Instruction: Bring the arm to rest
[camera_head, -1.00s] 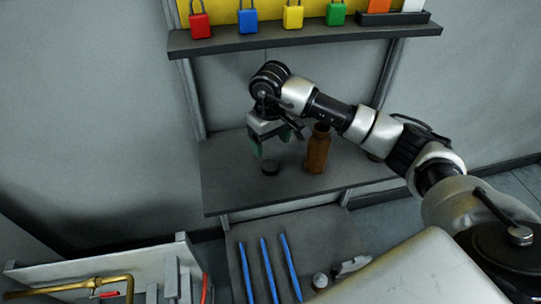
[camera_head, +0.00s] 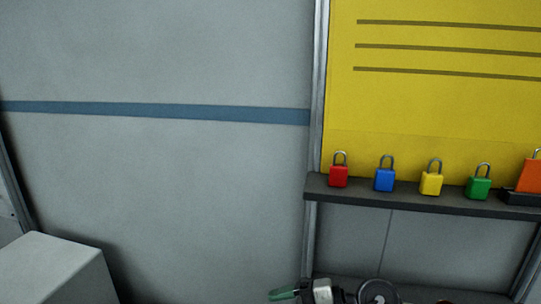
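My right arm shows only at the bottom edge of the head view. Its gripper (camera_head: 285,294) points to the left, with a green fingertip at the frame's lower edge. The dark round wrist joint (camera_head: 377,292) is just to its right. The rest of the arm is cut off below the picture. I cannot tell whether the fingers are open or shut, or whether anything is between them. My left gripper is not in view.
Red (camera_head: 339,176), blue (camera_head: 385,179), yellow (camera_head: 432,183) and green (camera_head: 479,188) padlocks stand on a dark shelf (camera_head: 400,203) below a yellow board (camera_head: 430,110). A grey box-like block (camera_head: 50,270) is at lower left.

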